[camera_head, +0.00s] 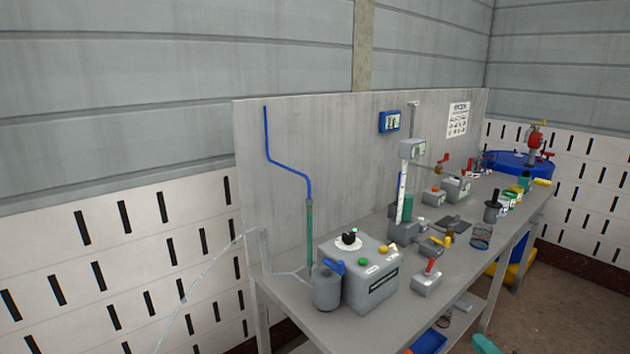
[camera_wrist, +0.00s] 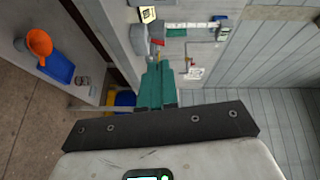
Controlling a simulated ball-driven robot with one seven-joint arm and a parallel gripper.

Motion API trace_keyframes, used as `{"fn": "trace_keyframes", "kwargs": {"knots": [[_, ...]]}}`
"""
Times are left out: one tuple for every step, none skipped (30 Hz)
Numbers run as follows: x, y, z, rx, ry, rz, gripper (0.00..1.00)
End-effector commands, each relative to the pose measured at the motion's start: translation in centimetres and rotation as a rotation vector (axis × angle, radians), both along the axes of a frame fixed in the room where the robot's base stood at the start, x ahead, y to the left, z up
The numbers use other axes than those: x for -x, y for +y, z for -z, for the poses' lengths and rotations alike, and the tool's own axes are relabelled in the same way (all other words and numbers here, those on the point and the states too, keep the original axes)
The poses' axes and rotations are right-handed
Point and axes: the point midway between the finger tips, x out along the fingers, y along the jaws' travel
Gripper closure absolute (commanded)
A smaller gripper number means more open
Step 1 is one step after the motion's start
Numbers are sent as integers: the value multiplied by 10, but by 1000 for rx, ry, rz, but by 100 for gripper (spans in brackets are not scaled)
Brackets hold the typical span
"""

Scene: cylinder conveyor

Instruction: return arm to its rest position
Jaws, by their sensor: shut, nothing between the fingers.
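My gripper (camera_wrist: 157,68) shows in the wrist view as two teal fingers lying side by side, shut with nothing between them. It points towards the far end of the workbench and is apart from the things there. In the head view a small teal piece (camera_head: 486,344) shows at the bottom edge, probably a part of my gripper. The rest of my arm is out of the head view. The workbench (camera_head: 290,290) runs along the wall away to the right.
The bench holds a grey control box (camera_head: 370,285) with a black knob, a grey canister (camera_head: 327,289), a red-lever switch box (camera_head: 427,279) and several small items. A blue drum (camera_head: 517,161) stands beyond. The wrist view shows an orange funnel (camera_wrist: 39,43) on a lower shelf. Floor at right is open.

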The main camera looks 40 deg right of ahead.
Motion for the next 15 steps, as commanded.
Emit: {"fn": "trace_keyframes", "kwargs": {"knots": [[-4, 9, 4, 11, 28, -27, 100], [-7, 14, 7, 18, 44, -42, 100], [-11, 22, 10, 30, 72, -68, 100], [-13, 28, 13, 40, 93, -88, 100], [-16, 35, 16, 51, 116, -110, 100], [-19, 44, 21, 66, 147, -140, 100], [-22, 52, 25, 80, 176, -167, 100], [-24, 61, 29, 93, 203, -193, 100], [-28, 73, 35, 113, 244, -233, 100], [-29, 82, 40, 130, 277, -265, 100], [-31, 93, 45, 148, 312, -298, 100], [-32, 108, 52, 176, 364, -349, 100], [-33, 121, 59, 200, 408, -394, 100], [-33, 134, 65, 227, 454, -440, 100], [-30, 155, 75, 269, 526, -514, 100]]}}
